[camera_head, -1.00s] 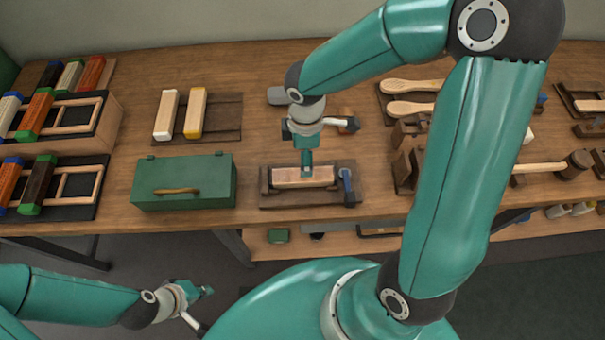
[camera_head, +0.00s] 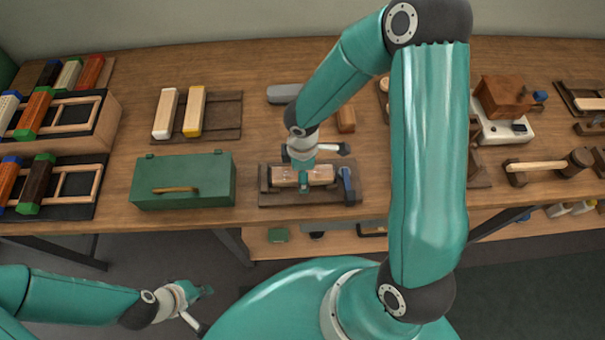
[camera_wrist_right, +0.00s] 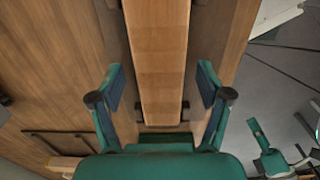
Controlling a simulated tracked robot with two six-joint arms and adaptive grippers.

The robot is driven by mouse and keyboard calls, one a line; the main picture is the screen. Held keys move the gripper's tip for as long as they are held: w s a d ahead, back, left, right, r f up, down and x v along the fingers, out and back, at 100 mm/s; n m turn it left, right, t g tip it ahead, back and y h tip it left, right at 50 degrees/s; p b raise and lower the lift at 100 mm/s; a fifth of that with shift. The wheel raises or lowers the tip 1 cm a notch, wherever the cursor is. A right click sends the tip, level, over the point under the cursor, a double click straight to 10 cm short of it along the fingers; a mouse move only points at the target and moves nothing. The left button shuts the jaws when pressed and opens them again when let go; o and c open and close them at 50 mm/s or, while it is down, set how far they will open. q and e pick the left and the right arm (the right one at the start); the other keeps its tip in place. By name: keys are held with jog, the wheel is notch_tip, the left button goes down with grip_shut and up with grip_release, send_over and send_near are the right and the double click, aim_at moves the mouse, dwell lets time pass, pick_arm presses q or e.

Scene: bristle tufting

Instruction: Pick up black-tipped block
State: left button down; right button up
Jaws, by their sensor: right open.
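A light wooden block (camera_head: 318,174) lies in a dark fixture (camera_head: 268,199) at the front middle of the bench. My right gripper (camera_head: 304,182) is low over it. In the right wrist view, the open fingers of my right gripper (camera_wrist_right: 160,72) stand on either side of the long block (camera_wrist_right: 158,45), with gaps to both sides. No black tip shows on this block. A dark block (camera_head: 50,73) with a blackish end lies at the far back left. My left gripper (camera_head: 200,292) hangs in front of the bench, away from the blocks; its jaw state is unclear.
A green toolbox (camera_head: 205,193) stands left of the fixture. Two pale blocks lie on a dark tray (camera_head: 224,120) behind it. Racks with colour-tipped blocks (camera_head: 35,113) fill the left. A mallet (camera_head: 550,165) lies at right. A blue-handled part (camera_head: 346,182) is at the fixture's right end.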

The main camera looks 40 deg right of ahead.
jog(key=shift+c, duration=0.2)
jog(key=c, duration=1.3)
jog(key=shift+r, duration=0.2)
